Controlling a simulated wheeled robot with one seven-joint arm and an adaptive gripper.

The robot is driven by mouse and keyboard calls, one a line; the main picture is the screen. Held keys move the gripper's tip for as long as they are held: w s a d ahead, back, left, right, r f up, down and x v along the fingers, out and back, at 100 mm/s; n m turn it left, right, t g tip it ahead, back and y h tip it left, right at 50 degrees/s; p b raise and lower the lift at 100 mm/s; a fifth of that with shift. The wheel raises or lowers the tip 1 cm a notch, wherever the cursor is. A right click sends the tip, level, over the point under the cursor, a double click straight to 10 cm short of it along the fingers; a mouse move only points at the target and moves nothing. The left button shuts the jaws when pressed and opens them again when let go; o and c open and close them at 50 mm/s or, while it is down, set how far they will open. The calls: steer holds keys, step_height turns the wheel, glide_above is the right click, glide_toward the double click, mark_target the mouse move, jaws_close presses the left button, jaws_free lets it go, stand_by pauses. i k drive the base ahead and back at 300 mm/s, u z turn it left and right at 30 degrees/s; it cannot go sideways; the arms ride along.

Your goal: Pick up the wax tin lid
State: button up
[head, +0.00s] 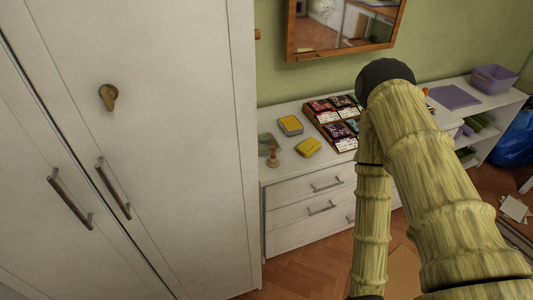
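On the white dresser top, a small flat box-like item (290,125) has a yellow top and a bluish rim. A flat yellow piece (308,147) lies nearer the front edge. A grey-green item (266,141) lies to the left, close to the wardrobe. These are small, and I cannot tell which of them, if any, is the wax tin lid. My gripper is not in view; only my arm shows, crossing the right half and hiding part of the dresser.
A brown tray (317,125) of dark packets stands on the dresser (282,183), beside my arm. A wooden stamp-like piece (273,157) stands near the front left. A tall white wardrobe (190,120) blocks the left. A purple basket (492,79) sits far right.

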mark_target(265, 140)
steer(key=z, duration=0.95)
steer(key=i, duration=0.55)
steer(key=u, duration=0.5)
